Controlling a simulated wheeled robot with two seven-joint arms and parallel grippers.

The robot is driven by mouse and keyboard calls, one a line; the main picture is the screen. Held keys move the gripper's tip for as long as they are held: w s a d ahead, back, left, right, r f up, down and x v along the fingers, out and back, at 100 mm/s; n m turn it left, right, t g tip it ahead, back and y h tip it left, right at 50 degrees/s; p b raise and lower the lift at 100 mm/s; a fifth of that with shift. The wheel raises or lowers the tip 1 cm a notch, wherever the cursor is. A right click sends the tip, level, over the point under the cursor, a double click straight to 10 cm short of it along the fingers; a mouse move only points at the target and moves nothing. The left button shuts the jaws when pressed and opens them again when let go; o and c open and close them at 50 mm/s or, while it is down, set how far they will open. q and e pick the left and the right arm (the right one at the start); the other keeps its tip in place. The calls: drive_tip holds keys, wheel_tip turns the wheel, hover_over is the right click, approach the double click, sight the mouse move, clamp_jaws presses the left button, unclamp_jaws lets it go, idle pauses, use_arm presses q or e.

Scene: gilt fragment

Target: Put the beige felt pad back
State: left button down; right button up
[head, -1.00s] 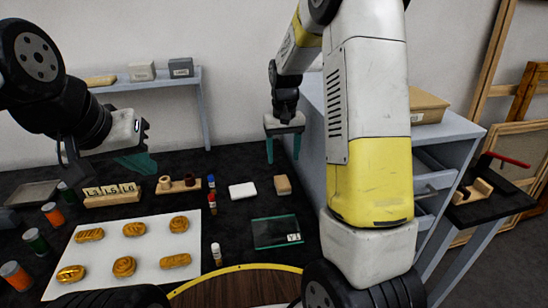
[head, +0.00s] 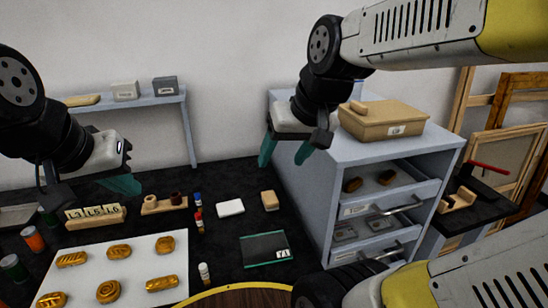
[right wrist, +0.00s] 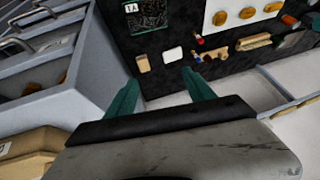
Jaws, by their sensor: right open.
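A small beige block-shaped pad (head: 269,200), most likely the felt pad, lies on the black table (head: 215,255), right of a white pad (head: 230,208). Both also show in the right wrist view, the beige one (right wrist: 143,63) left of the white one (right wrist: 173,54). My right gripper (head: 286,153) is open and empty, raised in front of the wall by the grey cabinet's left edge, apart from the pad. In the right wrist view its teal fingers (right wrist: 162,95) stand apart with nothing between. My left gripper (head: 124,184) hangs over the table's left back; its finger gap is hidden.
The grey cabinet (head: 292,205) has open drawers with brown pieces and packets inside. A tan lidded box (head: 385,120) stands on top. A white board (head: 130,250) with several gilt pieces, small bottles (head: 197,215) and a dark glass-like plate (head: 264,249) occupy the table.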

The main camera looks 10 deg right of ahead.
drive_tip(key=s, duration=0.3)
drive_tip(key=shift+s+a+t, duration=0.2)
drive_tip(key=shift+t, duration=0.2)
